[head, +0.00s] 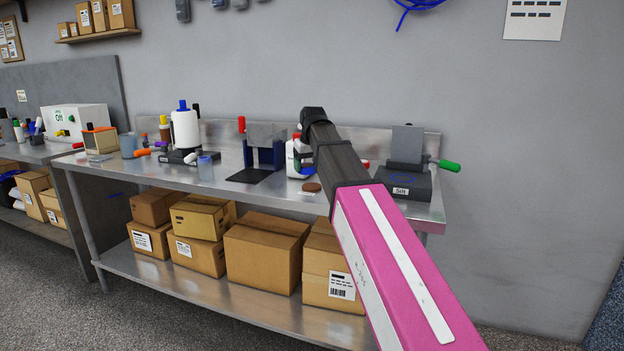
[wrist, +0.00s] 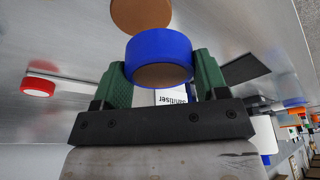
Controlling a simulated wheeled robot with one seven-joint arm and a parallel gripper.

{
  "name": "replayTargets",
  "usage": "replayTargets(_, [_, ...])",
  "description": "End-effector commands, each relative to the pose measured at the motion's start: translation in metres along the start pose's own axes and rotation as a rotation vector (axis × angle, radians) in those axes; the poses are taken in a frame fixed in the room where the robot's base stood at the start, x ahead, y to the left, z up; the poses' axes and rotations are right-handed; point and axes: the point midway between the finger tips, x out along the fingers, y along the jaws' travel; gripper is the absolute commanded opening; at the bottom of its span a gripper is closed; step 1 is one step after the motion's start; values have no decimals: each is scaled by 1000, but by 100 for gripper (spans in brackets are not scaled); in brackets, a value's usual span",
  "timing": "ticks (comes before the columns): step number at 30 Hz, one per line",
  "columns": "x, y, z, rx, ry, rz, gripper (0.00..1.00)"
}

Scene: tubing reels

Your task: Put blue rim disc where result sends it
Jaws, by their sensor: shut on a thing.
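In the wrist view, my gripper (wrist: 160,68) is shut on the blue rim disc (wrist: 162,50), a disc with a blue edge and a brown face, held between two green fingers. A grey device with a green handle (head: 405,180) and a blue ring mark stands at the bench's right end. No result readout is legible.
A white sanitiser bottle (head: 294,160) stands close by my arm. A dark blue press (head: 264,152) with a black mat (head: 249,176) stands left of it. Cardboard boxes (head: 262,255) fill the lower shelf.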

Motion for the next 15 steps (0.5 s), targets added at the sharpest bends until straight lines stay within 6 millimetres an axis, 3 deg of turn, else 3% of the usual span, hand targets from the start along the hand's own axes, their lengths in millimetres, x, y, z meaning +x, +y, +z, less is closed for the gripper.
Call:
replayTargets(4, [8, 15, 6, 1, -1, 0, 40])
replayTargets(10, [17, 17, 9, 0, 0, 0, 40])
replayTargets(15, [40, 17, 16, 0, -2, 0, 40])
